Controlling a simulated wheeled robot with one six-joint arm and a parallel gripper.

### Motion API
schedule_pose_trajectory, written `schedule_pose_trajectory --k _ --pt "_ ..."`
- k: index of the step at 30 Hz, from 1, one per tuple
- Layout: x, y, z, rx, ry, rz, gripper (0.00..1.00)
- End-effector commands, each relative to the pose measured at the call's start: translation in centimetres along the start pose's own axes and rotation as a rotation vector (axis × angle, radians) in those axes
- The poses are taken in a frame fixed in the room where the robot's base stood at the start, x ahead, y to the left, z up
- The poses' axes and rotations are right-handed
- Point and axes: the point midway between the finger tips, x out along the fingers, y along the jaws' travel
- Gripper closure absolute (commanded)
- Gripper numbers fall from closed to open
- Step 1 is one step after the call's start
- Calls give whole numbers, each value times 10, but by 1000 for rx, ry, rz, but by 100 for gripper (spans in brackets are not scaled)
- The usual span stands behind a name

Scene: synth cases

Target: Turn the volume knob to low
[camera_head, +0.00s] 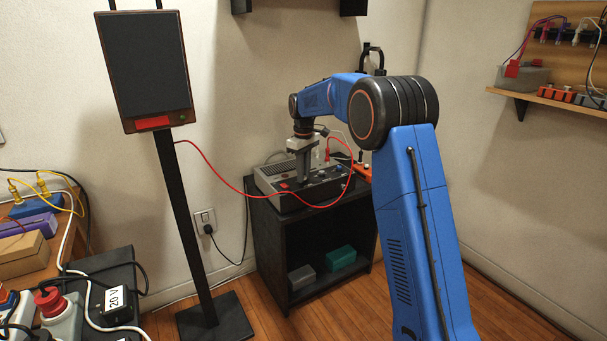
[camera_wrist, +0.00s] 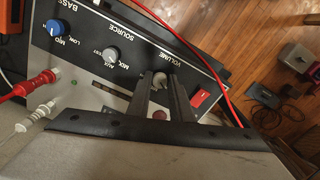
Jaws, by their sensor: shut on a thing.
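The amplifier (camera_head: 325,190) is a grey unit with a dark front panel on top of a black stand. In the wrist view its panel (camera_wrist: 85,45) appears upside down, with printed labels including VOLUME, SOURCE and BASS. The small pale volume knob (camera_wrist: 159,81) is by the VOLUME label, between the two dark fingers of my gripper (camera_wrist: 162,77). My gripper is shut on it. In the head view my gripper (camera_head: 304,178) points down onto the amplifier and hides the knob. The knob's pointer and the low mark cannot be made out.
A grey source knob (camera_wrist: 111,53), a blue knob (camera_wrist: 54,28) and a red switch (camera_wrist: 201,98) are on the same panel. A red cable (camera_head: 240,190) runs from the speaker on a stand (camera_head: 148,65) across the amplifier's front. A cluttered table is at left.

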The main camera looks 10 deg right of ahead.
Motion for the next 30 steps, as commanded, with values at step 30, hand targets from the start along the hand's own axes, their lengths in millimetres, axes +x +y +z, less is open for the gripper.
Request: schedule_pose_trajectory --k 30 --pt "0 0 0 -48 0 0 62"
